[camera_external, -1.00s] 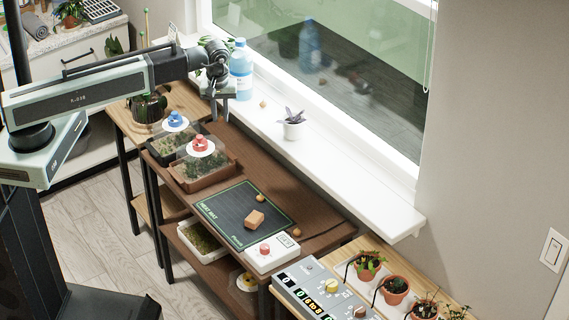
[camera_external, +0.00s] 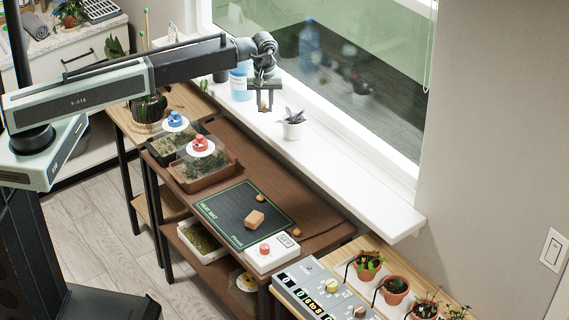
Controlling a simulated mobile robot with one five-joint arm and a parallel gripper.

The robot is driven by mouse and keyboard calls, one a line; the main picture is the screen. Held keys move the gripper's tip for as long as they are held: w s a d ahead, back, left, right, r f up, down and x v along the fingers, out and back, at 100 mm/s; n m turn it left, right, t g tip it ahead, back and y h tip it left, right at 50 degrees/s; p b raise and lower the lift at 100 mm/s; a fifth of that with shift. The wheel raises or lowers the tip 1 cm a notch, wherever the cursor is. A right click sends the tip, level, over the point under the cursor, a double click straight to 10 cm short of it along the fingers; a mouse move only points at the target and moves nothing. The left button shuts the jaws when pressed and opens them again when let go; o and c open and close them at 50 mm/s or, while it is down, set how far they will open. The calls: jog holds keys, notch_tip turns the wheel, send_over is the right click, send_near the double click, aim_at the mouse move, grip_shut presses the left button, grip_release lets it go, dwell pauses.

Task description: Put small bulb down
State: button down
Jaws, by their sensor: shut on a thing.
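My gripper (camera_external: 264,107) hangs from the outstretched arm over the white windowsill, fingers pointing down. It is shut on the small bulb (camera_external: 264,104), a little tan-brown lump that shows between the fingertips. The bulb is at or very near the sill surface; I cannot tell whether it touches. The white windowsill (camera_external: 340,165) runs along the window.
A potted purple plant (camera_external: 293,125) stands on the sill just right of my gripper. A blue bottle (camera_external: 239,85) stands to its left. The sill right of the plant is clear.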

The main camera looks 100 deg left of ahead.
aim_at(267, 108)
jog(key=f+b, duration=0.4)
jog(key=shift+w+a, duration=0.2)
jog(key=shift+w, duration=0.15)
jog(key=shift+r, duration=0.2)
jog(key=shift+f, duration=0.2)
jog(key=c, duration=1.3)
grip_release()
jog(key=shift+o, duration=0.2)
jog(key=shift+r, duration=0.1)
notch_tip(267, 108, up, 12)
jog(key=d+p, duration=0.1)
jog(key=p, duration=1.1)
jog(key=shift+d, duration=0.2)
jog(key=shift+w, duration=0.1)
